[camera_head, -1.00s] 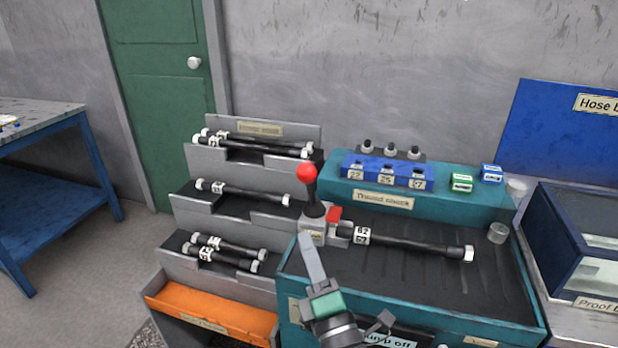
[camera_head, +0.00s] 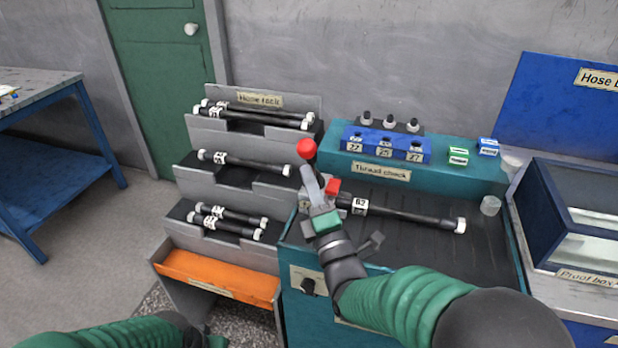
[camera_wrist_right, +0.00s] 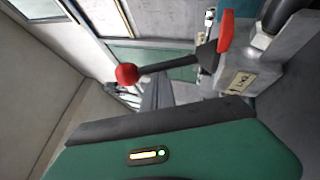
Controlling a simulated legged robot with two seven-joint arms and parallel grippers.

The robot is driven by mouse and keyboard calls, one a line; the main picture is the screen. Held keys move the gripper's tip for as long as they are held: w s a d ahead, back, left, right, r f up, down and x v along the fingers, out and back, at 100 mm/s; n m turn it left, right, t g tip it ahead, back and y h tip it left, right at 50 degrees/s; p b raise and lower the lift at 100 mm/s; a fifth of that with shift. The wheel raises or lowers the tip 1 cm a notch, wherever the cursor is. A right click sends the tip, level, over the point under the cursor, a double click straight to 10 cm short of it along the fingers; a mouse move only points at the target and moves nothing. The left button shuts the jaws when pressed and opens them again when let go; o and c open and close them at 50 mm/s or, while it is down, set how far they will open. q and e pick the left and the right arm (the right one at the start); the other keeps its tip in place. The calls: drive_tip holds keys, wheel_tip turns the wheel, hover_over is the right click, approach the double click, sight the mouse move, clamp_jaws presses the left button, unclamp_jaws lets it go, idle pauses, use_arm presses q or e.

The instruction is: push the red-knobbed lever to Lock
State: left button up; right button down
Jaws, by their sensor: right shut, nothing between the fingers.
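The lever's round red knob (camera_head: 306,148) stands at the left end of the teal thread check bench (camera_head: 440,178). Its black shaft is mostly hidden behind my right gripper in the head view. The right wrist view shows the knob (camera_wrist_right: 126,74), the black shaft (camera_wrist_right: 168,66) and the grey lever base (camera_wrist_right: 236,80) with a label I cannot read clearly. My right gripper (camera_head: 312,182) is shut and empty, its fingertips just below the knob in the picture; I cannot tell whether they touch the lever. My left gripper (camera_head: 217,342) shows only a green bit at the bottom edge, its fingers hidden.
A black hose (camera_head: 410,215) lies on the bench, its left end at a red block (camera_head: 333,187) beside the lever. The hose rack (camera_head: 215,172) and orange tray (camera_head: 215,275) stand left. The blue-framed proof box (camera_head: 555,225) stands right.

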drive_tip(key=w+d+r+m+g+h+p, duration=0.2)
drive_tip(key=w+m+g+p, duration=0.3)
drive_tip(key=p, duration=1.3)
drive_tip(key=shift+w+d+r+g+h, duration=0.15)
drive_tip(key=shift+w+r+g+h, duration=0.15)
drive_tip(key=shift+w+r+g, duration=0.6)
drive_tip(key=shift+w, duration=0.1)
